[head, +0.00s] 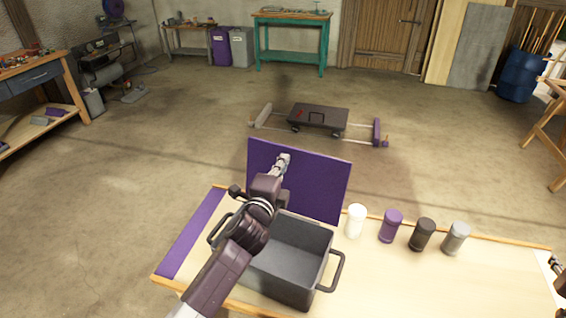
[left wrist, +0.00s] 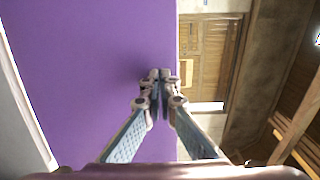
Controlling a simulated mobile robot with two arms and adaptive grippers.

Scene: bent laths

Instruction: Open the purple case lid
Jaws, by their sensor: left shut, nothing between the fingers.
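The purple case lid (head: 315,182) stands raised, roughly upright, at the far side of the dark grey case (head: 292,281) on the table. The case is open at the top, with a dark handle at each end, and its inside looks empty. My left gripper (head: 284,160) is shut and empty in front of the lid's inner face, near its upper left part. In the left wrist view the lid (left wrist: 85,70) fills the left half, and the shut fingertips (left wrist: 160,74) lie at its edge. I cannot tell whether they touch it. At the right border a dark part of my right arm shows; its fingers cannot be made out.
White (head: 355,221), purple (head: 391,226), black (head: 422,234) and grey (head: 456,239) canisters stand in a row right of the case. A purple strip (head: 192,234) covers the table's left end. The table's front right is clear. A low cart (head: 318,118) stands on the floor beyond.

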